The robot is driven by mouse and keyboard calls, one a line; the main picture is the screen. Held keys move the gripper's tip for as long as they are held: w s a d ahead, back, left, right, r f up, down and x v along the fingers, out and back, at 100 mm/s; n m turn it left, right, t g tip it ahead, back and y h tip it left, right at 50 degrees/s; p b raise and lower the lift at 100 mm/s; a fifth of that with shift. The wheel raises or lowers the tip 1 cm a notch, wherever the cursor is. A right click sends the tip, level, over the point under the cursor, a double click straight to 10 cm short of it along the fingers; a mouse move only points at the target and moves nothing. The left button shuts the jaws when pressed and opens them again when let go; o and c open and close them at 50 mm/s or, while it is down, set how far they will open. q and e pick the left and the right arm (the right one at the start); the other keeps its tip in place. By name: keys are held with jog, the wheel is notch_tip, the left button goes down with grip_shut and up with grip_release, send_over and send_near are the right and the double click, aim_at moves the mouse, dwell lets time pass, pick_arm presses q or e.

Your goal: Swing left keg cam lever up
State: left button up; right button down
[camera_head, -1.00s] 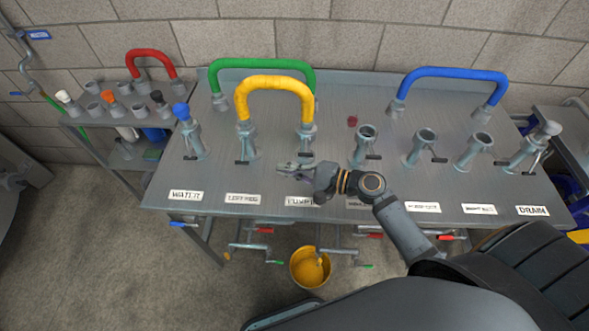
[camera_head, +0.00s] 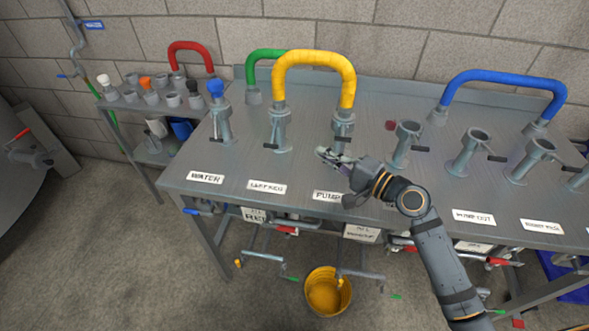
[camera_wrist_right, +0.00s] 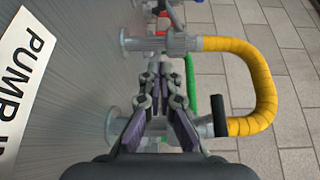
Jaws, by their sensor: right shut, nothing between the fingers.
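The left keg port (camera_head: 281,131) is a grey upright coupling behind the LEFT KEG label (camera_head: 266,187). One end of the yellow hose (camera_head: 312,61) sits on it, and the other end sits on the pump-in port (camera_head: 343,128). The left keg cam lever is small and dark by its port; its exact angle is hard to tell. My right gripper (camera_head: 326,155) is shut and empty, in front of the pump-in port and right of the left keg port. In the wrist view its fingers (camera_wrist_right: 160,75) point toward the left keg port (camera_wrist_right: 150,42). My left gripper is not in view.
A green hose (camera_head: 255,65) stands behind the yellow one, and a blue hose (camera_head: 505,78) arches at right. Open ports (camera_head: 408,143) stand right of my gripper. A yellow bucket (camera_head: 327,291) is below the bench. The bench front (camera_head: 225,165) by the labels is clear.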

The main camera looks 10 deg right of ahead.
aim_at(274, 133)
jog(key=shift+w+d+r, duration=0.1)
jog(key=shift+w, duration=0.2)
jog(key=x, duration=0.9)
jog(key=shift+w+a+p, duration=0.1)
jog(key=shift+a+p, duration=0.15)
jog(key=shift+p, duration=0.15)
jog(key=s+a, duration=0.1)
jog(key=s, duration=0.1)
jog(key=shift+s+a+p, duration=0.35)
jog(key=shift+s+a, duration=0.2)
jog(key=shift+s, duration=0.1)
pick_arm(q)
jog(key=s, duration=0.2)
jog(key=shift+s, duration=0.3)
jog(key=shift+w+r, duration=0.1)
